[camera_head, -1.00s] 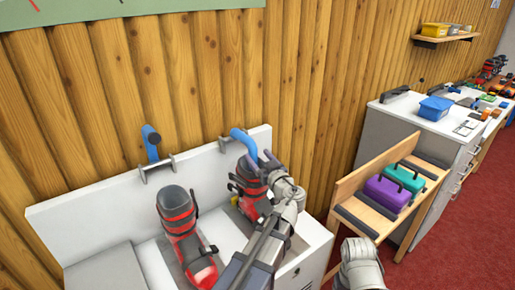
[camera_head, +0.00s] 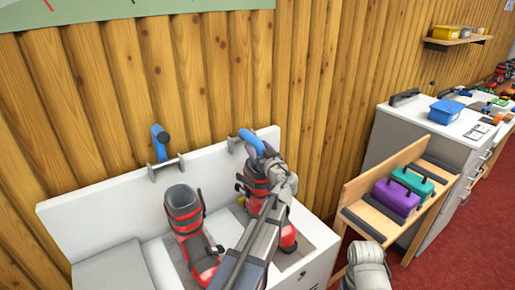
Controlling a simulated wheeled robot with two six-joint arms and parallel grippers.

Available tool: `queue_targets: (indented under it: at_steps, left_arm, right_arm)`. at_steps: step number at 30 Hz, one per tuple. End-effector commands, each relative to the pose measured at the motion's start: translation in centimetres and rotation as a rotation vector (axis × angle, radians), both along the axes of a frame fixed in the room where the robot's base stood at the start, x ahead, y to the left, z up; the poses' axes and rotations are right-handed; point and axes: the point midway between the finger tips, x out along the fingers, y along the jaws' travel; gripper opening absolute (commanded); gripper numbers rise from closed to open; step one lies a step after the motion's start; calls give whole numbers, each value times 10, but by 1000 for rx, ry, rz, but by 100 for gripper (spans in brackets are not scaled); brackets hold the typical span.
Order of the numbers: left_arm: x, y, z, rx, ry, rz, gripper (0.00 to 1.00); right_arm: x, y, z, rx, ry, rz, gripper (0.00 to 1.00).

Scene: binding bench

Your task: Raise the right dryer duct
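The right dryer duct (camera_head: 250,141) is a blue curved tube at the back panel of the white dryer bench (camera_head: 85,222), above the right boot. The left duct (camera_head: 159,136) is a similar blue tube to its left, on a grey bracket. My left gripper (camera_head: 262,163) is at the lower end of the right duct and partly covers it. I cannot tell whether its fingers are open or closed on the duct. My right gripper is not in view.
A red and black boot (camera_head: 187,222) stands left of my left arm; another (camera_head: 254,181) is partly hidden behind it. At right, a wooden rack (camera_head: 372,185) holds purple (camera_head: 396,197) and teal (camera_head: 412,180) cases. Wood-plank wall stands close behind.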

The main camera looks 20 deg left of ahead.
Motion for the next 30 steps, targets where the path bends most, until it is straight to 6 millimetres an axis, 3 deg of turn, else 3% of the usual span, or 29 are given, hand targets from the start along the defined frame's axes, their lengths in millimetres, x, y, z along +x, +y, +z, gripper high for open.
queue_targets:
  at_steps: [2,18,30]
  left_arm:
    - [0,0,0,0,0,0,62]
    - [1,-1,0,2,1,-2,1]
    - [1,-1,1,6,2,-2,0]
  right_arm:
    - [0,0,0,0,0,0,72]
    - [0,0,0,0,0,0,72]
    - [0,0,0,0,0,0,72]
